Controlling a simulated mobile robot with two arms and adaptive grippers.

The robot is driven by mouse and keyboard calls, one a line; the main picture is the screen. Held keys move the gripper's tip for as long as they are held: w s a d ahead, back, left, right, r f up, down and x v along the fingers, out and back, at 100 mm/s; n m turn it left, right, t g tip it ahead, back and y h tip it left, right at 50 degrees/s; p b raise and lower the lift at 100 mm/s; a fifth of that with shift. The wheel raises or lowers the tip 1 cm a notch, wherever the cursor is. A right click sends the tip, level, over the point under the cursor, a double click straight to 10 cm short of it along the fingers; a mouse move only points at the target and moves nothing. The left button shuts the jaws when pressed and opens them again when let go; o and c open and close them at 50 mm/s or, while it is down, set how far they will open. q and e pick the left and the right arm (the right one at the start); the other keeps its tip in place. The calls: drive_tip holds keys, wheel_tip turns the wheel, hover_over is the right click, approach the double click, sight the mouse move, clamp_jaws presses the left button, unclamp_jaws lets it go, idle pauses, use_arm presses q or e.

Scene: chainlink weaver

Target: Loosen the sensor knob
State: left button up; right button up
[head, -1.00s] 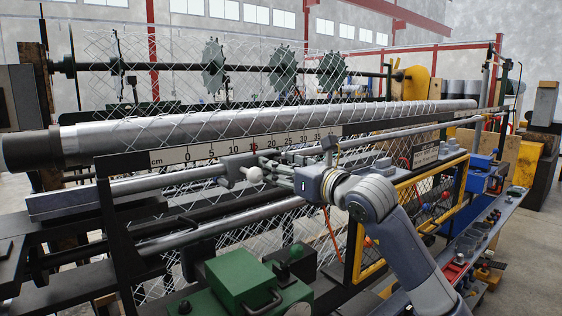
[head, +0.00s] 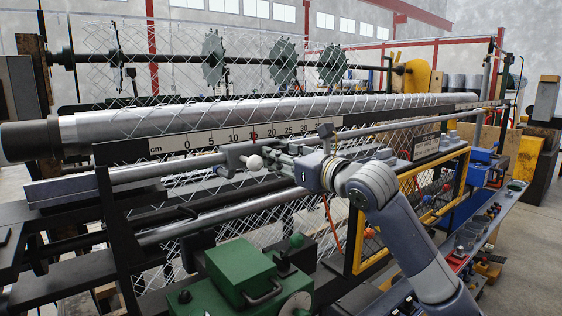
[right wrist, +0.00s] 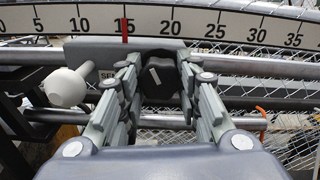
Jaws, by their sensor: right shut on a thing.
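The sensor knob (right wrist: 158,78) is black with a white line on its face. It sits at the front of a grey sensor block (right wrist: 96,52), which is mounted on a rail. My right gripper (right wrist: 160,70) has its two fingers on either side of the knob and is shut on it. In the head view my right gripper (head: 276,160) reaches the sensor block (head: 232,157) from the right, and its fingers hide the knob there. My left gripper is out of view.
A white ball handle (right wrist: 66,87) sticks out left of the fingers. A green machine box (head: 240,272) stands below, and a yellow-framed mesh guard (head: 410,205) lies right of the gripper.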

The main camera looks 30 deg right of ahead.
drive_tip(key=n+b, duration=0.2)
drive_tip(key=shift+f+n, duration=0.1)
drive_tip(key=shift+n, duration=0.2)
drive_tip(key=n+b, duration=0.2)
drive_tip(key=n, duration=0.2)
drive_tip(key=shift+n, duration=0.3)
drive_tip(key=n+b, duration=0.1)
drive_tip(key=n, duration=0.3)
drive_tip(key=shift+d+n, duration=0.1)
drive_tip(key=shift+n, duration=0.2)
drive_tip(key=n, duration=1)
drive_tip(key=shift+r, duration=0.2)
drive_tip(key=n, duration=0.4)
drive_tip(key=shift+p, duration=0.3)
drive_tip(key=n+p, duration=0.1)
drive_tip(key=n, duration=0.6)
drive_tip(key=n+p, duration=0.1)
drive_tip(key=n, duration=0.2)
drive_tip(key=shift+a+f+p, duration=0.1)
drive_tip(key=shift+a+p, duration=0.1)
drive_tip(key=shift+p, duration=0.1)
drive_tip(key=shift+n, duration=0.3)
